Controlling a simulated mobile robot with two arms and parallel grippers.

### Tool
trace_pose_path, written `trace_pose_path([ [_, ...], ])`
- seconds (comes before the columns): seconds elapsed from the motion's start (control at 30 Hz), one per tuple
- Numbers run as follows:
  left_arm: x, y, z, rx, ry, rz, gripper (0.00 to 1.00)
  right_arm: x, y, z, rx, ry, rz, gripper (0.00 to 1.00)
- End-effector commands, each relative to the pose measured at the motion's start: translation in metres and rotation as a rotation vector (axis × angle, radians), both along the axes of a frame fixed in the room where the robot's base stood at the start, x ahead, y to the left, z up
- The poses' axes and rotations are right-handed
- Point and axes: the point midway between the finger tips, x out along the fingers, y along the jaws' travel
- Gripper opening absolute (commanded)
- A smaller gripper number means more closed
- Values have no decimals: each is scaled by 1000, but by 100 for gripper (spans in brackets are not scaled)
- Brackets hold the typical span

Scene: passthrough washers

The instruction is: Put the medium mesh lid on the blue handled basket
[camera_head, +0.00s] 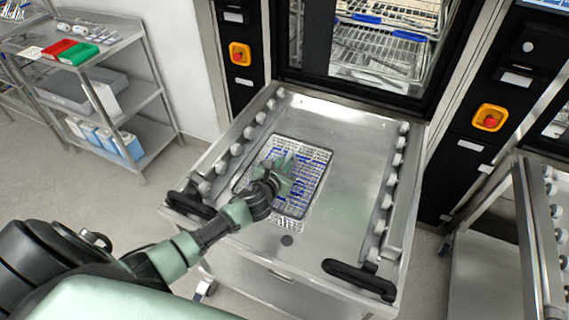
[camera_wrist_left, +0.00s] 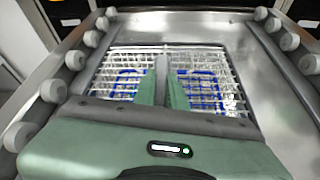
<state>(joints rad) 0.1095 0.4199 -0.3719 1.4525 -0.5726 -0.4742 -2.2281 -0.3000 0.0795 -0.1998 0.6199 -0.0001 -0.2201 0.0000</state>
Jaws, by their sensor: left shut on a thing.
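The blue handled basket (camera_head: 291,224) is a wire basket on the steel trolley top, with blue parts showing through wire mesh. The medium mesh lid (camera_head: 318,157) appears as a fine light mesh over the basket; I cannot tell whether it is fully seated. My left gripper (camera_head: 279,178) reaches in from the left over the mesh and is shut on the lid. In the left wrist view the green fingers (camera_wrist_left: 163,88) are close together above the mesh, and blue basket parts (camera_wrist_left: 205,92) show on either side. The grip point is partly hidden by the fingers. My right gripper is out of view.
The trolley (camera_head: 345,200) has roller rails along both sides and black handles at its front. Behind it a washer (camera_head: 385,45) stands open with racks inside. A steel shelf (camera_head: 100,50) with red and green boxes stands left. The trolley top right of the basket is clear.

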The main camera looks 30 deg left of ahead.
Motion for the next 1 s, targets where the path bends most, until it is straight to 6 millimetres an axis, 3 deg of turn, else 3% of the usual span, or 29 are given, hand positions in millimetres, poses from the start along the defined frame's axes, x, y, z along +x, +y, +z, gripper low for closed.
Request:
trace_pose_path([
  [0.47,1,0,-6,1,-3,-1,0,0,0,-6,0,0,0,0],
  [0.5,1,0,-6,1,-3,-1,17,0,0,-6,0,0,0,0],
  [0.57,1,0,-6,1,-3,-1,34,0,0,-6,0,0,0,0],
  [0.6,1,0,-6,1,-2,-1,37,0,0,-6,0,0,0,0],
  [1.0,0,0,-8,1,1,0,37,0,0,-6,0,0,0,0],
])
